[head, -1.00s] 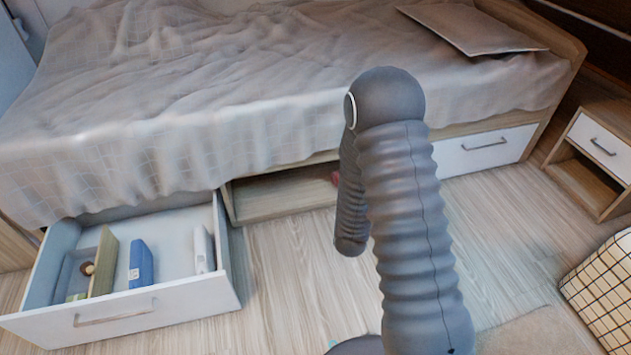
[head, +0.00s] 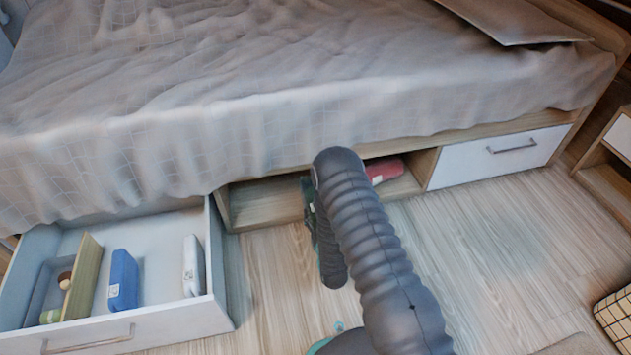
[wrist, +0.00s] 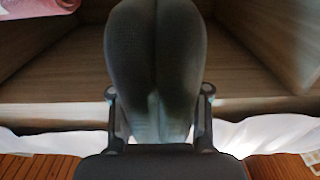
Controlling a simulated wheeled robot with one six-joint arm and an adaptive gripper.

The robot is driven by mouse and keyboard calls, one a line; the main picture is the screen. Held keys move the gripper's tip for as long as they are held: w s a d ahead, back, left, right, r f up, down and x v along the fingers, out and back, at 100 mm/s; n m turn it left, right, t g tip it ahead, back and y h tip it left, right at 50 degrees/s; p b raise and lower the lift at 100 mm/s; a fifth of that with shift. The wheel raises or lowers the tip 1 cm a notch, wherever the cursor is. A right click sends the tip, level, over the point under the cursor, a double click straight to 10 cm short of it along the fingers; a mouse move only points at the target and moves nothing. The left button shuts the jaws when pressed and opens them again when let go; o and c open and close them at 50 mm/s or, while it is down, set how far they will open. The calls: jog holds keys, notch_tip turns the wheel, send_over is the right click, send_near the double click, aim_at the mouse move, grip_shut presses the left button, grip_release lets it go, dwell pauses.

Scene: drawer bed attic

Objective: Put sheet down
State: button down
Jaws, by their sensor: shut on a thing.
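A dark grey-green folded bundle, which I take for the sheet (wrist: 155,50), fills the middle of the wrist view and shows two rounded lobes. My gripper (wrist: 157,105) is shut on it, with one finger on each side. The bundle is in front of the open compartment under the bed (wrist: 60,88); I cannot tell whether it touches the boards. In the head view my arm largely hides the gripper, and only a dark greenish part shows at its left side.
A red roll (head: 385,170) lies in the open compartment (head: 262,204). A pale blanket (head: 240,120) covers the bed.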

aim_at(304, 179)
jog(key=shift+f+b+x, duration=0.4)
jog(key=shift+f+x, duration=0.15)
jog(key=shift+x, duration=2.2)
jog(key=shift+f+b+x, duration=0.45)
jog(key=shift+f+x, duration=0.1)
jog(key=shift+x, duration=2.25)
jog(key=shift+f+b+x, duration=0.4)
jog(key=shift+f+x, duration=0.2)
jog(key=shift+x, duration=2.15)
jog(key=shift+f, duration=0.1)
jog(key=c, duration=0.5)
grip_release()
jog(key=p+v, duration=0.1)
jog(key=v, duration=1.1)
jog(key=shift+p, duration=0.4)
